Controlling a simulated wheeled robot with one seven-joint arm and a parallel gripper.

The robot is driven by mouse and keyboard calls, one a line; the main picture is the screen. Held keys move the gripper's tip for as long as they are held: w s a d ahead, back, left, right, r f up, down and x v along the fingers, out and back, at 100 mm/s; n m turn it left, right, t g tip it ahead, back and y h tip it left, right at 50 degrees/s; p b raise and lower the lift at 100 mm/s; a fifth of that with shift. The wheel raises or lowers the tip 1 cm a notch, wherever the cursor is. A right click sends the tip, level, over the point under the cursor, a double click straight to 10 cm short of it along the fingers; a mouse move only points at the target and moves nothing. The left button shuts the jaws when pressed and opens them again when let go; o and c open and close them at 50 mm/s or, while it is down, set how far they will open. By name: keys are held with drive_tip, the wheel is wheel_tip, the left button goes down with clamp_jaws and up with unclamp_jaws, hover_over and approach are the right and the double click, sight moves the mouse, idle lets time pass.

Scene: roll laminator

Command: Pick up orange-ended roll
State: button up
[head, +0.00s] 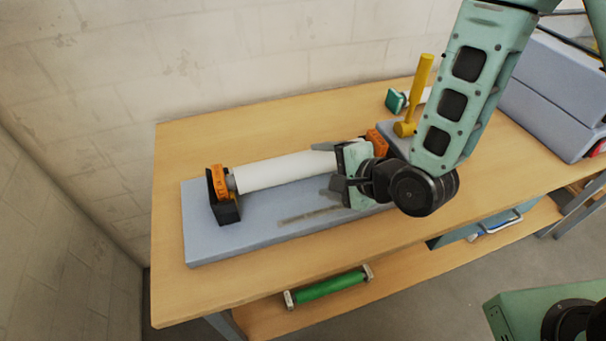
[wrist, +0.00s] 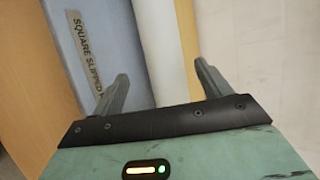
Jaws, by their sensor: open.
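The orange-ended roll (head: 280,171) is a long white cylinder with an orange block at each end. It lies raised along the blue-grey base (head: 235,243), its left end in a black holder (head: 228,211). Its right end is partly hidden by my gripper (head: 330,170), which is over the right part of the roll. In the wrist view, my gripper (wrist: 161,72) is open, and the white roll (wrist: 157,45) runs between its two fingers. I cannot tell whether either finger touches the roll.
A yellow mallet-like tool (head: 418,95) and a small green object (head: 395,101) are behind my arm. Grey-blue boxes (head: 550,95) stand at the right. A green roller (head: 328,286) lies on the lower shelf. The table's left end (head: 170,170) is clear, with walls behind and left.

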sight(311, 166)
drive_tip(key=shift+w+a+f+p, duration=0.15)
drive_tip(key=shift+w+a+p, duration=0.15)
drive_tip(key=shift+p, duration=0.2)
drive_tip(key=shift+w+a+f, duration=0.4)
drive_tip(key=shift+w, duration=0.05)
drive_tip(key=p+x, duration=0.1)
drive_tip(key=x, duration=0.1)
drive_tip(key=p+x, duration=0.2)
drive_tip(key=shift+w+a+r, duration=0.15)
drive_tip(key=shift+w+a, duration=0.1)
drive_tip(key=shift+a, duration=0.15)
drive_tip(key=shift+w+a+f, duration=0.2)
drive_tip(key=shift+w+f, duration=0.05)
drive_tip(key=c, duration=1.6)
drive_tip(key=shift+r, duration=0.1)
clamp_jaws()
drive_tip(key=shift+r, duration=0.1)
